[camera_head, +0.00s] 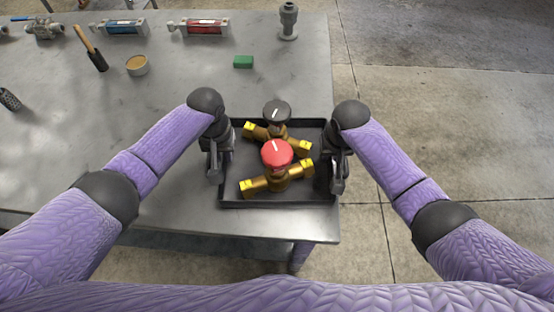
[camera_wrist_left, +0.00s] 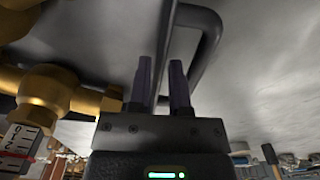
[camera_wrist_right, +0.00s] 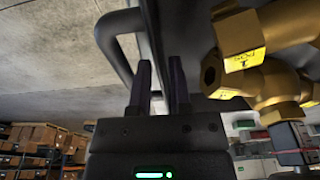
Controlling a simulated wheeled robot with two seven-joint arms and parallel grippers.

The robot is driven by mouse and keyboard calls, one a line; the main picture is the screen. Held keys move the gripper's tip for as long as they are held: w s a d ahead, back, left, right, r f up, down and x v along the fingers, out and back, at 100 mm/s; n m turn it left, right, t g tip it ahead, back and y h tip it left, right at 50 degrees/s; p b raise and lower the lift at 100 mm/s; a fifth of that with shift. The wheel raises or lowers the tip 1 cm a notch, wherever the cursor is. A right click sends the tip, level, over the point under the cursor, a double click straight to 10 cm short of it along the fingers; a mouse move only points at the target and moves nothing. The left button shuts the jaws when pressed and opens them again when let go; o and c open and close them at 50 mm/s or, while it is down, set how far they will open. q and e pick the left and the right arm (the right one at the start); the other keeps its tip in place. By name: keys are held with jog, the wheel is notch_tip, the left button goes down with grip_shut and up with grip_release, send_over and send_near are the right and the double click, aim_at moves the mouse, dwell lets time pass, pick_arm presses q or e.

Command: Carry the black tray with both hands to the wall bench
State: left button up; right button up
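The black tray (camera_head: 275,203) is near the right end of the steel table; I cannot tell whether it touches the top. It holds two brass valves, one with a red knob (camera_head: 277,154) and one with a black knob (camera_head: 276,112). My left gripper (camera_head: 214,168) is at the tray's left wall, its fingers (camera_wrist_left: 161,85) close together on either side of the wall, beside a handle loop (camera_wrist_left: 211,45). My right gripper (camera_head: 337,178) is at the right wall, its fingers (camera_wrist_right: 161,85) likewise on either side, beside a handle loop (camera_wrist_right: 106,42). The wall between the fingertips is partly hidden.
Open concrete floor (camera_head: 450,110) lies to the right. Stacked boxes (camera_wrist_right: 35,140) show in the right wrist view.

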pick_arm(q)
jog(key=shift+f, duration=0.25)
pick_arm(e)
jog(key=shift+f, duration=0.3)
pick_arm(q)
grip_shut()
pick_arm(e)
grip_shut()
pick_arm(q)
jog(key=shift+w+r, duration=0.1)
pick_arm(e)
jog(key=shift+w+r, duration=0.1)
dwell(0.6)
